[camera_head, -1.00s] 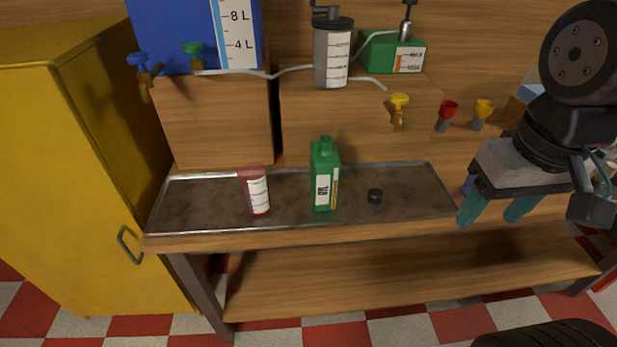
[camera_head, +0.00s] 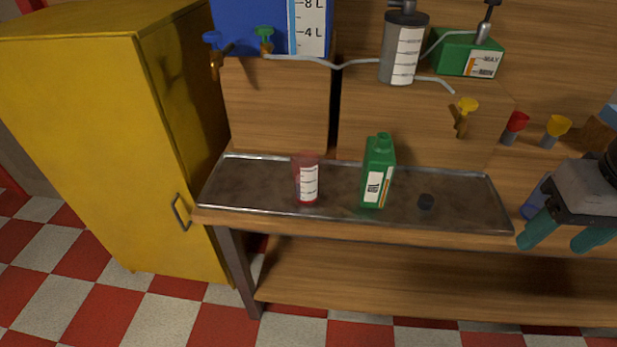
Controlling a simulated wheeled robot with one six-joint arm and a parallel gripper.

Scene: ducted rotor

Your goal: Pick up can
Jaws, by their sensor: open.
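A green can (camera_head: 377,172) with a white label stands upright on the metal tray (camera_head: 240,186) on the bench. A red translucent measuring cup (camera_head: 307,180) stands to the can's left. My gripper (camera_head: 562,240), with two teal fingers, is at the right edge of the view. It is open with nothing visible between the fingers, well apart from the can. Part of my arm is cut off by the picture's edge.
A yellow cabinet (camera_head: 95,120) stands left of the bench. Behind the tray are wooden blocks with a blue tank (camera_head: 250,25), a grey cylinder (camera_head: 403,48), a green container (camera_head: 466,55) and a yellow tap (camera_head: 465,115). Red (camera_head: 515,124) and yellow (camera_head: 556,130) funnels stand at the right.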

